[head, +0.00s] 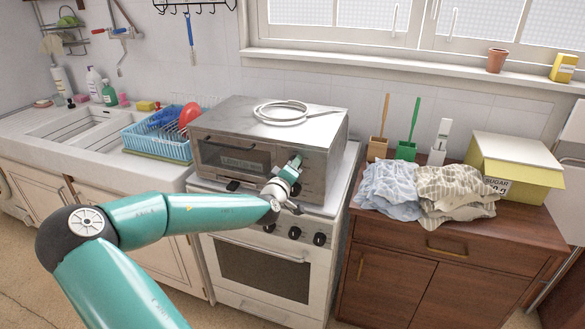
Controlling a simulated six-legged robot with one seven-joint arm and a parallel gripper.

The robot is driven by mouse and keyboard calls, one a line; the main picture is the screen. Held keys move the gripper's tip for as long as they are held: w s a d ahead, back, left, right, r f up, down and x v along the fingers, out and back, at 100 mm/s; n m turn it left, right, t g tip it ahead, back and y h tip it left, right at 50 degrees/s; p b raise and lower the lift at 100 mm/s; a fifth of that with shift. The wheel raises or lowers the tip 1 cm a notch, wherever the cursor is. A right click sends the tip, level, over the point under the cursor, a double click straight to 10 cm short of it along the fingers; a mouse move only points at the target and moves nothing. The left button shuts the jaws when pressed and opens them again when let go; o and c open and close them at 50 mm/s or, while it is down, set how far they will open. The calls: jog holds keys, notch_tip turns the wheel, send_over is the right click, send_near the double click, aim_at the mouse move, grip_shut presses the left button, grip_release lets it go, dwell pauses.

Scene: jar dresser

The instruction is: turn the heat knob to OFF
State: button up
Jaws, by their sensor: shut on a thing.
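A grey metal toaster oven (235,122) stands on top of the white stove, with its glass door at the left and its control panel at the right of its front. My gripper (297,161) is at the upper part of that panel, in front of the oven. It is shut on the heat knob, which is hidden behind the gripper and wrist. The panel markings and the knob's pointer cannot be read from here.
The white stove (262,268) has several black knobs below the toaster oven. A blue dish rack (158,141) is at left. Folded cloths (388,190) and a yellow sugar box (522,165) sit on the wooden dresser (440,233) at right.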

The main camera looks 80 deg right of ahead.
jog(key=shift+n, duration=0.3)
jog(key=o, duration=1)
jog(key=a, duration=0.9)
jog(key=w+a, duration=0.1)
jog(key=a, duration=0.3)
jog(key=shift+w+a, duration=0.1)
jog(key=shift+a, duration=0.3)
